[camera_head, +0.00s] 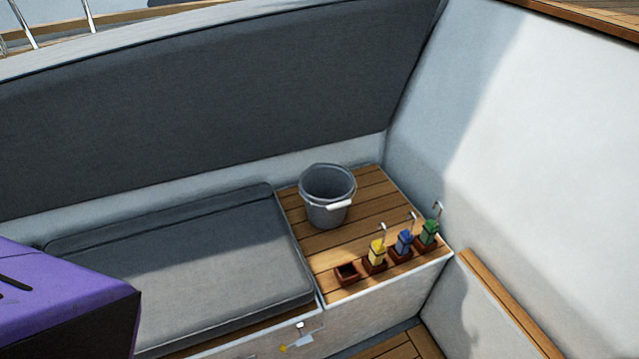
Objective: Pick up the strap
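I see three small coloured bundles, each with a metal hook rising from it, that look like folded straps: a yellow one (377,253), a blue one (404,241) and a green one (430,232). They stand upright in small brown holders in a row along the front right edge of the wooden slatted top (345,239). Which of them is the strap of the task I cannot tell. A fourth brown holder (347,273) at the left end of the row looks empty. Neither of my grippers shows in the head view.
A grey bucket (327,196) with a white handle grip stands behind the holders. A dark seat cushion (180,262) lies to the left, below a tall dark backrest (200,105). A white wall (540,150) rises at right. A purple and black shape fills the lower left corner.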

